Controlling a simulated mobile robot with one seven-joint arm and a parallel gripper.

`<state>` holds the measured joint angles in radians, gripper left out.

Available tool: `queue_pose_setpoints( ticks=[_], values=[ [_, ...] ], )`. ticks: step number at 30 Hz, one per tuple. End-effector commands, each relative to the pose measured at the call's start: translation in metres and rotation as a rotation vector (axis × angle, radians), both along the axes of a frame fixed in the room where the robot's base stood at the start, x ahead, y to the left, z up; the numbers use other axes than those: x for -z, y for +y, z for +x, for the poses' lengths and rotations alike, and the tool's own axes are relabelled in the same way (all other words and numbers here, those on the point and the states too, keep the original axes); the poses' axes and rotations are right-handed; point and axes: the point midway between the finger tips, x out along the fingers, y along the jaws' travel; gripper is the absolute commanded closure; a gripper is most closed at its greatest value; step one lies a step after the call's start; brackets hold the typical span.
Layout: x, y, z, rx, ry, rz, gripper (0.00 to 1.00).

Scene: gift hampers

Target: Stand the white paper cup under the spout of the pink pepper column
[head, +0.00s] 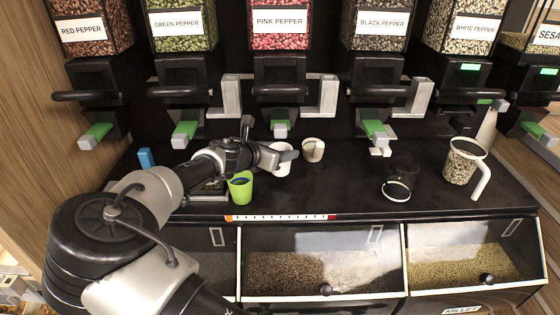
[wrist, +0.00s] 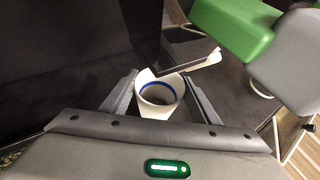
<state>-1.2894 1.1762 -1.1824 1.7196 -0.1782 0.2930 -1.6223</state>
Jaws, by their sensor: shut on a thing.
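The white paper cup (head: 283,168) is upright at my gripper (head: 286,156), low over the black counter, in front of the pink pepper column (head: 279,41). I cannot tell whether its base touches the counter. In the wrist view the cup (wrist: 158,111) sits between the two fingers of my gripper (wrist: 160,92), which is shut on it. A blue ring shows inside the cup. The column's green lever (head: 281,128) is just behind and above the cup in the head view. A dark part, perhaps the spout, hangs near the cup's far rim in the wrist view.
A beige cup (head: 313,149) stands just right of the white one. A lime green cup (head: 240,187) is to the left, near my arm. Seed bins (head: 322,265) lie below the counter's front edge.

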Motion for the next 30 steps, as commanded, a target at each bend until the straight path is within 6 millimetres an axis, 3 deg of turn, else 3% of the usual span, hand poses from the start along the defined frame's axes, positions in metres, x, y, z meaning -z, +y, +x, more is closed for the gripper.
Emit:
queue_pose_setpoints(
  ticks=[9, 20, 21, 24, 30],
  values=[
    [0.035, 0.0, 0.001, -0.001, 0.001, -0.001, 0.69],
    [0.038, 0.0, 0.001, -0.001, 0.001, -0.001, 0.69],
    [0.038, 0.0, 0.001, -0.001, 0.001, -0.001, 0.41],
    [0.038, 0.0, 0.001, 0.0, 0.001, -0.001, 0.24],
    [0.038, 0.0, 0.001, 0.0, 0.001, -0.001, 0.24]
  ],
)
